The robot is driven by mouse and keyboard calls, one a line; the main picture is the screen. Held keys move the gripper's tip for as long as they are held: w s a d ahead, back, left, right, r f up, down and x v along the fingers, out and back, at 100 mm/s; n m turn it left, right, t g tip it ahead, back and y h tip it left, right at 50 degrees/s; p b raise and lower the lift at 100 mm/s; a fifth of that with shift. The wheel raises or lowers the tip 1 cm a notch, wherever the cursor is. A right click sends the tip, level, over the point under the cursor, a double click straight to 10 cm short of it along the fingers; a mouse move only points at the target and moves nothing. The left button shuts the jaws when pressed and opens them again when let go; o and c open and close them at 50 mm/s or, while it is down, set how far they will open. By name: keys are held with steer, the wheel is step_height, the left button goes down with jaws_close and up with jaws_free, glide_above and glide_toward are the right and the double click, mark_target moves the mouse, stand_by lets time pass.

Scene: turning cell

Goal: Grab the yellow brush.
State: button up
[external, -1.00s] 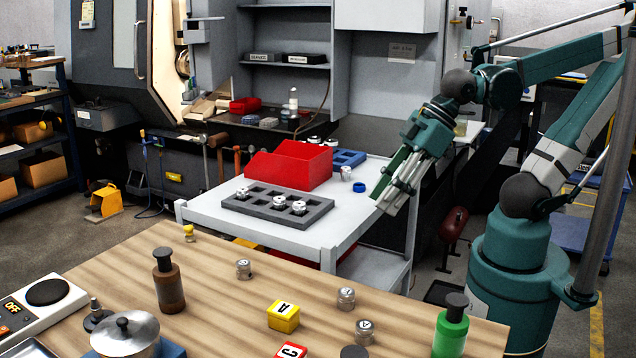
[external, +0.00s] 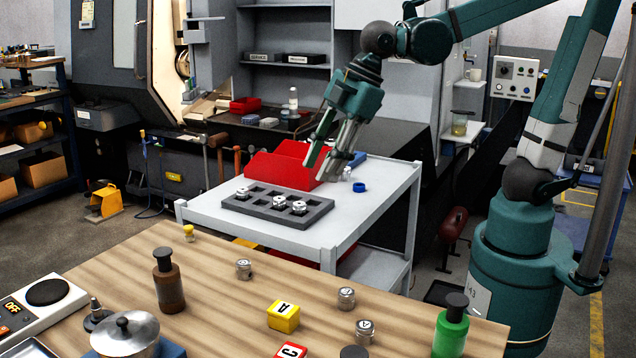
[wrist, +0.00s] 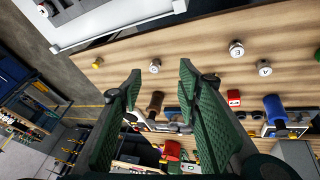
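No thing in view is clearly a brush. A small yellow piece (external: 189,232) stands at the far left edge of the wooden table; I cannot tell whether it is the yellow brush. It also shows in the wrist view as a small yellow spot (wrist: 97,62), left of my fingers. My gripper (external: 323,168) is in the air over the white cart, well to the right of the yellow piece and apart from it. In the wrist view my gripper (wrist: 160,72) has its two green fingers spread, with nothing between them.
The wooden table (external: 130,275) holds a brown bottle (external: 167,285), a green bottle (external: 451,325), several metal jars and a yellow block (external: 284,316). The white cart (external: 270,236) carries a grey tray (external: 278,214) and a red bin (external: 285,160).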

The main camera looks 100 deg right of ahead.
steer(key=w+d+r+n+g+p, duration=0.1)
steer(key=w+d+n+p, duration=0.3)
steer(key=w, duration=0.7)
steer(key=n+g+p, duration=0.4)
steer(key=n+p, duration=0.4)
glide_above(188, 226)
steer(key=f, duration=1.5)
steer(key=shift+w+a+f, duration=0.1)
steer(key=shift+a+f, duration=0.1)
steer(key=shift+f, duration=0.05)
steer(key=shift+w+d+f, duration=0.1)
steer(key=shift+d+f, duration=0.05)
steer(key=shift+f, duration=0.1)
steer(key=shift+f, duration=1.3)
steer(key=shift+s+d+f, duration=0.1)
steer(key=shift+s+f, duration=0.05)
steer(key=shift+f, duration=1.2)
steer(key=shift+s+f, duration=0.1)
steer(key=shift+f, duration=1.2)
